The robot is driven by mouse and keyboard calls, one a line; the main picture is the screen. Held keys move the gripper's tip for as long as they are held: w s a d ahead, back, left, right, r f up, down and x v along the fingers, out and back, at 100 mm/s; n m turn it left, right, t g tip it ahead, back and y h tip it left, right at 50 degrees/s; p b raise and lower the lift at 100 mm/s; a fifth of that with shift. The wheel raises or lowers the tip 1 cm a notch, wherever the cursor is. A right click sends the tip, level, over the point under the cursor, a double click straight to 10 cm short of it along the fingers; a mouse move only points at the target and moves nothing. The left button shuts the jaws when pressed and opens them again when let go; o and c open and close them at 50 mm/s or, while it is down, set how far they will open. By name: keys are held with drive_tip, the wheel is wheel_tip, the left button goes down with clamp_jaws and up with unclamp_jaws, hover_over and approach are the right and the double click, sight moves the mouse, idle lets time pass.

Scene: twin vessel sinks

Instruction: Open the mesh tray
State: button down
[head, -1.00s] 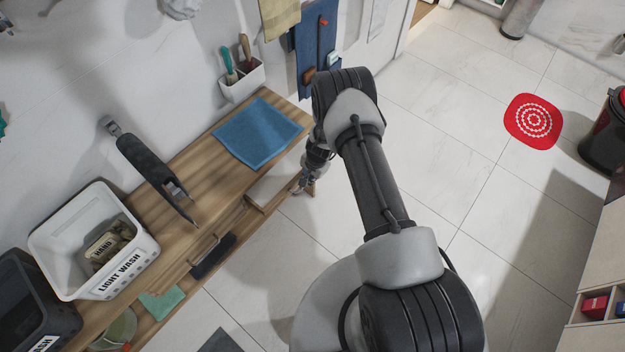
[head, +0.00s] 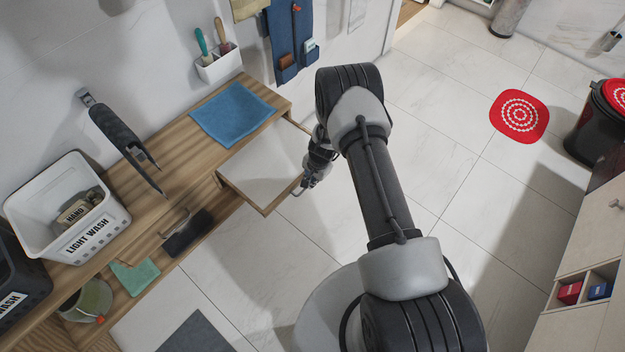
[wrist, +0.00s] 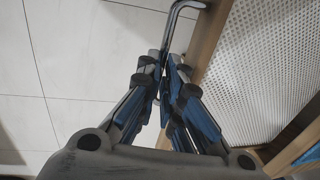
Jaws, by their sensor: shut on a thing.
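The mesh tray (head: 268,165) is a pull-out with a wooden frame and a pale bottom, standing out from under the wooden counter in the head view. In the wrist view its perforated mesh bottom (wrist: 265,70) fills the right side. Its metal handle (wrist: 180,12) is a bent bar at the tray's front. My gripper (head: 303,187) is at the tray's front edge, and in the wrist view its fingers (wrist: 168,75) are closed around the handle bar. The gripped part of the bar is partly hidden by the fingers.
A blue cloth (head: 232,114) lies on the counter above the tray. A white light wash basket (head: 65,215) stands on the counter at left. Another handle (head: 175,224) shows on the counter front. The floor (head: 330,240) before the tray is clear.

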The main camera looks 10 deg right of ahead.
drive_tip(key=c, duration=2)
unclamp_jaws()
wheel_tip(320, 180, up, 12)
drive_tip(key=s+d, duration=0.1)
drive_tip(key=shift+s+d, duration=0.15)
drive_tip(key=shift+s, duration=0.25)
